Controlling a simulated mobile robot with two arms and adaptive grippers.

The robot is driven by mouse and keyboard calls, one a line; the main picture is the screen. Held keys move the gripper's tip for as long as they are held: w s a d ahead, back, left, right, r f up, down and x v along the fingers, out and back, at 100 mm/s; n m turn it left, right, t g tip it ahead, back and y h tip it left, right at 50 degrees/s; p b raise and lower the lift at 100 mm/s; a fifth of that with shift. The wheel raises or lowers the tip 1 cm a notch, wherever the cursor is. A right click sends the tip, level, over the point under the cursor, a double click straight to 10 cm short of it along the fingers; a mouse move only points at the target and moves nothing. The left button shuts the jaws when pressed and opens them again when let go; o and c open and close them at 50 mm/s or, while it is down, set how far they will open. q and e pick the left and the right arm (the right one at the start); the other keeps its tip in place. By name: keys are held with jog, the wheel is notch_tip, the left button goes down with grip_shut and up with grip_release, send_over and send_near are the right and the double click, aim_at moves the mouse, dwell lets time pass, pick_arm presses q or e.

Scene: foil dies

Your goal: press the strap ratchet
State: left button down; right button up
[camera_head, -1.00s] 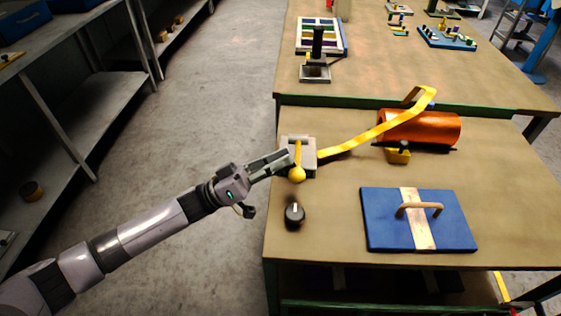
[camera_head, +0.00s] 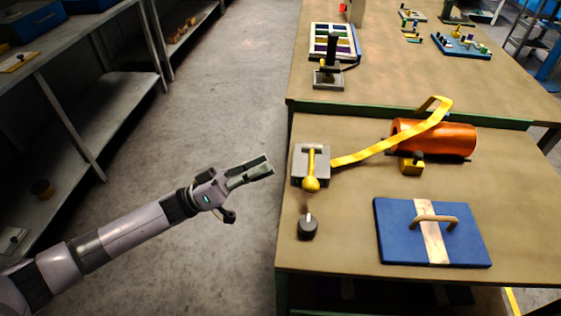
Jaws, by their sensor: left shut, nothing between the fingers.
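The strap ratchet is a grey block (camera_head: 299,168) near the left edge of the front table, with a yellow lever (camera_head: 311,166) ending in a round knob that points toward the table's front. A yellow strap (camera_head: 375,153) runs from the block up to the right and over an orange roll (camera_head: 450,139). My left gripper (camera_head: 268,165) is shut and empty, off the table's left edge, to the left of the block and apart from it. My right gripper is not in view.
A black knob (camera_head: 308,227) stands in front of the ratchet. A blue board (camera_head: 393,235) with a tan handle lies to the right. A yellow piece (camera_head: 413,165) sits beside the roll. Shelves (camera_head: 110,110) stand left across open floor.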

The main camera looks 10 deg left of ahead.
pick_arm(q)
jog(key=shift+v, duration=1.25)
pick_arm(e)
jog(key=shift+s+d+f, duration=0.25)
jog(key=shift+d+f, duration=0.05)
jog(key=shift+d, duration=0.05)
pick_arm(q)
jog(key=shift+w, duration=0.15)
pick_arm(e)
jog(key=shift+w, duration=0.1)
